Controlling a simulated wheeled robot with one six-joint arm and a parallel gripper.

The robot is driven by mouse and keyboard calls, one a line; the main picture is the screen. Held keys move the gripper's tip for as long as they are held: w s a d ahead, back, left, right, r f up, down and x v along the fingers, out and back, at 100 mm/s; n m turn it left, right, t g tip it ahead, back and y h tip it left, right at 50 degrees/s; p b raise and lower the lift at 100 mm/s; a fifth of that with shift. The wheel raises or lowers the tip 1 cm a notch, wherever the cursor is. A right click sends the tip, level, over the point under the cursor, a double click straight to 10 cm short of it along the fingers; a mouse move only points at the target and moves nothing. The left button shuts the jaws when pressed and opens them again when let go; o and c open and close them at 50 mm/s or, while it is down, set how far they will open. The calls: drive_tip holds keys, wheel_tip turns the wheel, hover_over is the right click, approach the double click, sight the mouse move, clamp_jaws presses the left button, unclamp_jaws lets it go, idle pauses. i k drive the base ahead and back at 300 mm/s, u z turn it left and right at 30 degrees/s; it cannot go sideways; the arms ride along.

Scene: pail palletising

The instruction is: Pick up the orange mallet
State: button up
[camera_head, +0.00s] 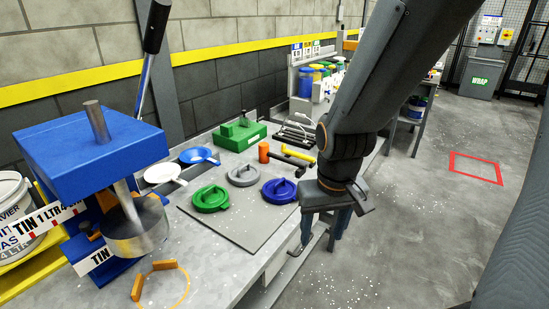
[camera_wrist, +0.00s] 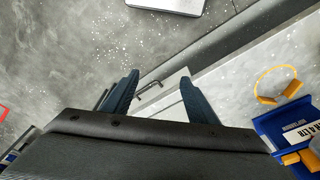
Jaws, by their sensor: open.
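The orange mallet (camera_head: 263,152) lies on the grey workbench in the head view. Its orange head is to the left, and a dark handle seems to run to the right from it. A yellow tool (camera_head: 298,157) lies close beside that handle. My gripper (camera_head: 325,222) hangs at the bench's right edge, to the right of and nearer than the mallet. In the wrist view my gripper (camera_wrist: 158,77) shows two separated dark fingers with nothing between them. A drawer handle (camera_wrist: 149,88) shows behind them. The mallet is not in the wrist view.
A blue press (camera_head: 92,150) stands at the left. Open floor (camera_head: 400,240) lies to the right.

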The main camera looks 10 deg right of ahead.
sight(264, 153)
drive_tip(key=u, duration=0.1)
drive_tip(key=k, duration=1.05)
drive_tip(key=z, duration=0.95)
drive_tip(key=i, duration=1.1)
drive_tip(key=u, duration=0.8)
drive_tip(key=i, duration=0.3)
drive_tip(key=u, duration=0.35)
